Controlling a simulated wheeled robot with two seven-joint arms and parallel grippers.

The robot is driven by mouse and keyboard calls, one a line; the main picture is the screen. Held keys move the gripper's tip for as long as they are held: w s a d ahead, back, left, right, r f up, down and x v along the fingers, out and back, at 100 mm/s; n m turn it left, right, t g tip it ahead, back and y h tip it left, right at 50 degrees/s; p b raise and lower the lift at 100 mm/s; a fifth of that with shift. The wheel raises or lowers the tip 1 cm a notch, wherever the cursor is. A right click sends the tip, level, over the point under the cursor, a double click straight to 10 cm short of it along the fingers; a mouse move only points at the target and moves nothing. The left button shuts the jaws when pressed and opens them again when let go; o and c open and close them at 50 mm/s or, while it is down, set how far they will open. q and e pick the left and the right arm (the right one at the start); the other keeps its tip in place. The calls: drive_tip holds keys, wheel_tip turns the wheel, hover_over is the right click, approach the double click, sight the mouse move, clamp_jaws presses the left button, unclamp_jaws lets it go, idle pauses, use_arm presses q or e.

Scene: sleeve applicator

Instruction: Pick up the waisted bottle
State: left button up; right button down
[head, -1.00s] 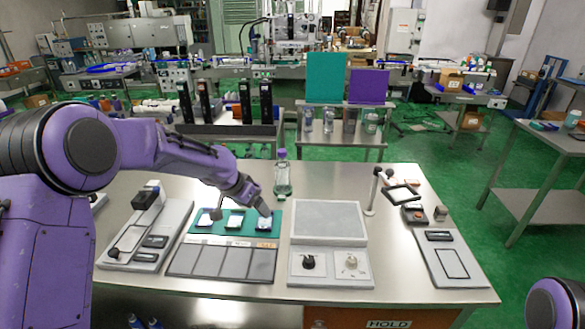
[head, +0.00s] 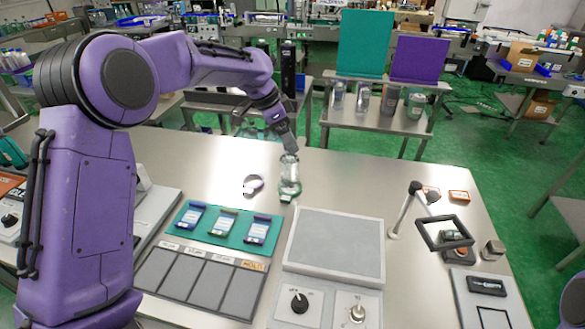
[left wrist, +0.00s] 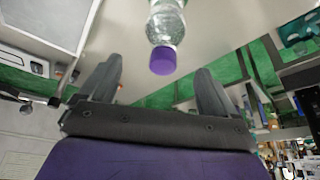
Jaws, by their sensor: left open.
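The waisted bottle (head: 289,178) is clear with a greenish base and stands upright on the steel table, behind the grey pad. Its purple cap (left wrist: 163,60) shows in the left wrist view, below the clear body (left wrist: 166,24). My left gripper (head: 289,149) reaches down from the left to the top of the bottle and hides its cap in the head view. In the left wrist view its two fingers (left wrist: 157,84) are apart, with the cap beyond the gap between them and nothing held. My right gripper is out of view.
A green mat (head: 188,241) with several small labelled packs lies left of the grey pad (head: 336,245). A small white and purple object (head: 253,185) lies left of the bottle. A stand with a square frame (head: 445,233) is at the right.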

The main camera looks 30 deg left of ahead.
sight(290, 167)
use_arm(q)
drive_tip(key=shift+d+f, duration=0.15)
drive_tip(key=shift+f, duration=0.35)
drive_tip(key=x, duration=0.1)
drive_tip(key=p+x, duration=0.1)
drive_tip(key=x, duration=0.3)
drive_tip(key=shift+w+a+f+p, duration=0.1)
drive_tip(key=shift+a+f+p, duration=0.25)
drive_tip(key=shift+p, duration=0.05)
drive_tip(key=shift+f, duration=0.2)
drive_tip(key=c, duration=1.5)
clamp_jaws()
drive_tip(key=shift+r, duration=0.15)
